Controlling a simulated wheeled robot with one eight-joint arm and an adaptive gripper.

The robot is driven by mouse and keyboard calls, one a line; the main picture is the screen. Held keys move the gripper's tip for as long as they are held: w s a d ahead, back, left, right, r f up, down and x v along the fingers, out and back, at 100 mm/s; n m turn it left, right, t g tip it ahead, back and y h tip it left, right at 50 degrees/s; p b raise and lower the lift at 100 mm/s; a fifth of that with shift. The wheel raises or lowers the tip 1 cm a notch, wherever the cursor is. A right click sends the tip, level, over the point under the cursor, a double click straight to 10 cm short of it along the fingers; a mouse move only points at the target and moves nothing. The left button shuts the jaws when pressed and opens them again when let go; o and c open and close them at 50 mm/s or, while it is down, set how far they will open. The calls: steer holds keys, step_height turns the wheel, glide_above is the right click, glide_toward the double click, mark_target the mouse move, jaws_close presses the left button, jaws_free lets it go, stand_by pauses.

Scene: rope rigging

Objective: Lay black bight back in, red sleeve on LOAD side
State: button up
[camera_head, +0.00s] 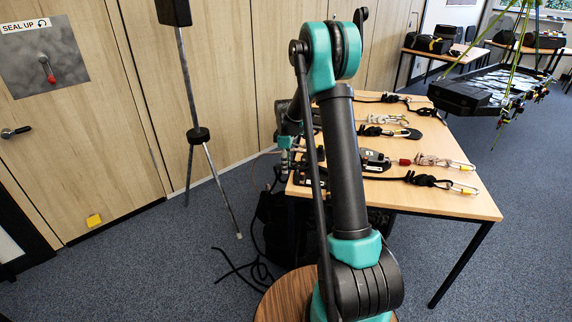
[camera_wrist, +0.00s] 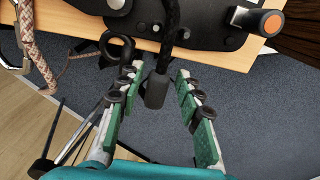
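My gripper (camera_wrist: 158,74) is open in the wrist view, its green-padded fingers on either side of a black rope (camera_wrist: 171,25). The rope ends in a thick dark sleeve or stopper (camera_wrist: 156,90) between the fingers, with gaps visible on both sides. A dark device plate (camera_wrist: 205,30) lies behind the rope at the table edge. In the head view a small red sleeve (camera_head: 404,161) sits on a line between a dark device (camera_head: 375,158) and a tan knotted rope (camera_head: 432,160). I cannot make out the bight or any LOAD marking.
The wooden table (camera_head: 458,205) holds several knotted ropes with carabiners (camera_head: 462,188). A grey part with an orange button (camera_wrist: 272,22) and a tan braided rope (camera_wrist: 38,50) flank the plate. A tripod stand (camera_head: 199,135) is left; a dark hanging tray (camera_head: 485,85) is right.

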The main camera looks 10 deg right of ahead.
steer(key=shift+o, duration=0.5)
step_height(320, 180, up, 12)
stand_by(0.3)
stand_by(0.4)
steer(key=s+d+f+m+t, duration=0.1)
steer(key=s+m, duration=0.3)
steer(key=s, duration=0.8)
steer(key=s+d+f+m+t, duration=0.1)
steer(key=s+f+m, duration=0.2)
steer(key=s, duration=0.9)
steer(key=s+d+f+m+t, duration=0.2)
steer(key=s+m, duration=0.5)
steer(key=s, duration=0.5)
steer(key=shift+c, duration=0.5)
